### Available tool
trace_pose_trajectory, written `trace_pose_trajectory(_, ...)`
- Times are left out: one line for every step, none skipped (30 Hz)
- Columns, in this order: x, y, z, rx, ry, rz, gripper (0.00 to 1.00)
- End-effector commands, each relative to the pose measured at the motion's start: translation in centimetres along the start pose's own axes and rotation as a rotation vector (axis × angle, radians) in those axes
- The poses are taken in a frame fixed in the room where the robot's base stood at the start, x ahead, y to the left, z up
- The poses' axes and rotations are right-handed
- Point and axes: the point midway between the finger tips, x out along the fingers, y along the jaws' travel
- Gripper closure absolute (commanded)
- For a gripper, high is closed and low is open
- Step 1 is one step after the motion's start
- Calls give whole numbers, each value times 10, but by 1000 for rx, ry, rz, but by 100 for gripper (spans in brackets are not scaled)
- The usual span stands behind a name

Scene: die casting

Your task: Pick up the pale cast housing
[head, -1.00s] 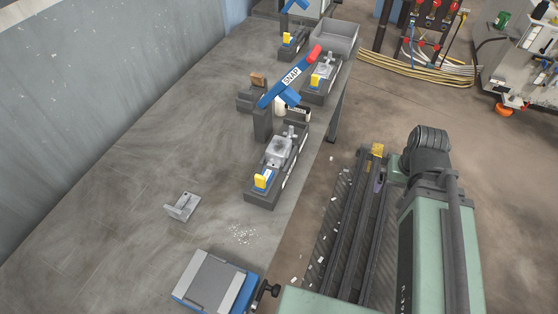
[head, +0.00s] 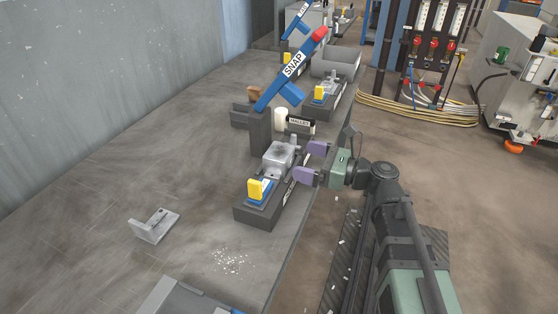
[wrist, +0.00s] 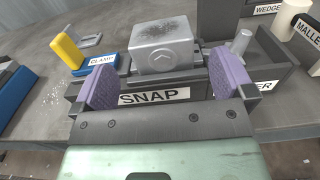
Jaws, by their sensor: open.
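The pale cast housing (head: 278,158), a silvery block with dark speckles on top and a short round stub at its right, sits in a dark fixture (head: 258,212) on the bench. It is ahead of my gripper in the wrist view (wrist: 163,48). My gripper (head: 312,162) has purple-padded fingers spread apart, with nothing between them. In the wrist view the fingers (wrist: 165,72) flank the front of the fixture, by the SNAP label (wrist: 153,97). The housing lies just beyond the fingertips, apparently untouched.
A blue SNAP lever (head: 290,70) with a red tip slants above and behind the housing. A yellow-handled clamp (head: 258,190) stands in front of it. A white mallet head (head: 281,119), a similar fixture and a grey bin (head: 337,63) are behind. An L-shaped bracket (head: 153,226) lies at left.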

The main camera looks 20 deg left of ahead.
Motion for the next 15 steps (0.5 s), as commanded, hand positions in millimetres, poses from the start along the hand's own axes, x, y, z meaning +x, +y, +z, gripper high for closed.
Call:
trace_pose_trajectory(9, 0, 0, 0, 0, 3, 0)
trace_pose_trajectory(12, 0, 0, -1, 0, 2, 0)
trace_pose_trajectory(16, 0, 0, -1, 0, 1, 0)
trace_pose_trajectory(17, 0, 0, -1, 1, 1, 0)
trace_pose_trajectory(18, 0, 0, -1, 1, 1, 0)
trace_pose_trajectory(18, 0, 0, -1, 1, 1, 0)
trace_pose_trajectory(18, 0, 0, -2, 1, 1, 0)
trace_pose_trajectory(20, 0, 0, -2, 1, 1, 0)
trace_pose_trajectory(24, 0, 0, -2, 1, 2, 0)
trace_pose_trajectory(28, 0, 0, -2, 1, 2, 0)
trace_pose_trajectory(33, -1, 0, -2, 1, 2, 0)
trace_pose_trajectory(41, -1, 0, -2, 1, 4, 0)
trace_pose_trajectory(47, -1, 0, -2, 1, 3, 0)
trace_pose_trajectory(53, -1, 0, -2, 1, 3, 0)
trace_pose_trajectory(60, -1, 0, -2, 1, 4, 0)
